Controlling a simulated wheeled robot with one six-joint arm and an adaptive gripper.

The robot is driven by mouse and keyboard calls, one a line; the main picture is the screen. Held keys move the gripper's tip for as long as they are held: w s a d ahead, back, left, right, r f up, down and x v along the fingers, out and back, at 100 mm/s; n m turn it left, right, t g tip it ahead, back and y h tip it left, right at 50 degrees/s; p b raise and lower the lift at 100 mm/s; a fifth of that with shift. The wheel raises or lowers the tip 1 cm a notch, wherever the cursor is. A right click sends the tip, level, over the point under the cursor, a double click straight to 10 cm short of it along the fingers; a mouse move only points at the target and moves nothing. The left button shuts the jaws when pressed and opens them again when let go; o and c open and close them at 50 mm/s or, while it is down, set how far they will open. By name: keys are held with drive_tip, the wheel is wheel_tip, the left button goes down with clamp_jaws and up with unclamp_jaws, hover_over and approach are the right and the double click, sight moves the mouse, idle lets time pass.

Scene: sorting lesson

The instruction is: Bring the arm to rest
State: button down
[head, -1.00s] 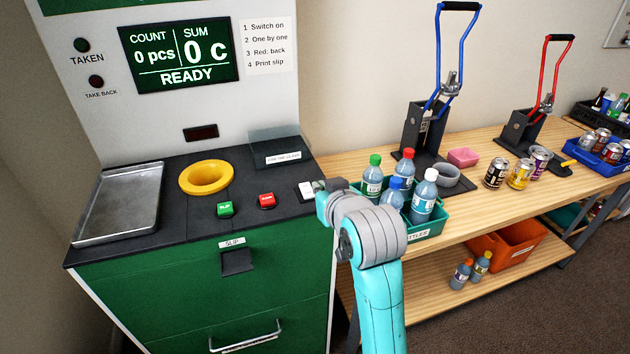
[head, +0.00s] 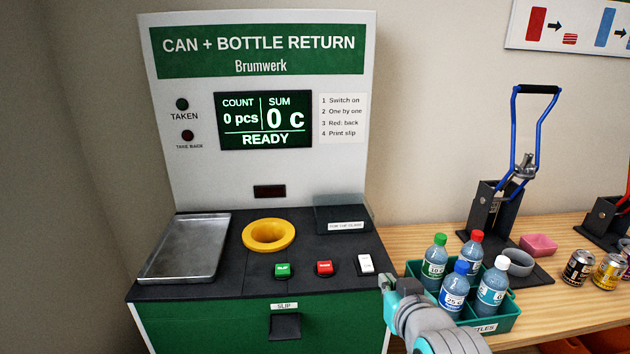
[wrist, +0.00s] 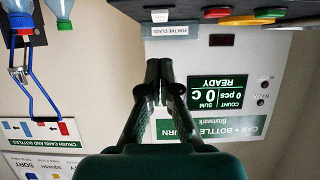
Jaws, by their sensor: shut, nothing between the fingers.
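My gripper (wrist: 165,82) shows in the upside-down wrist view, its two dark fingers closed together with nothing between them. It is in the air in front of the return machine. In the head view my teal and grey arm (head: 425,325) is at the lower right, beside the white switch (head: 366,264) and in front of the bottle crate; the fingers cannot be made out there. The return machine (head: 180,80) has a lit display (head: 263,120) reading READY, 0 pcs and 0 c.
A teal crate (head: 505,317) with several bottles stands right of the machine. Behind it is a blue-handled crusher (head: 520,165), with cans (head: 578,267) further right. The metal tray (head: 190,250) and the yellow ring (head: 269,235) are on the machine's top.

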drive_tip(key=s+f, duration=1.8)
drive_tip(key=f, duration=0.2)
drive_tip(key=s+t, duration=0.1)
drive_tip(key=s, duration=2.4)
drive_tip(key=shift+s+d+f, duration=0.15)
drive_tip(key=shift+s, duration=0.05)
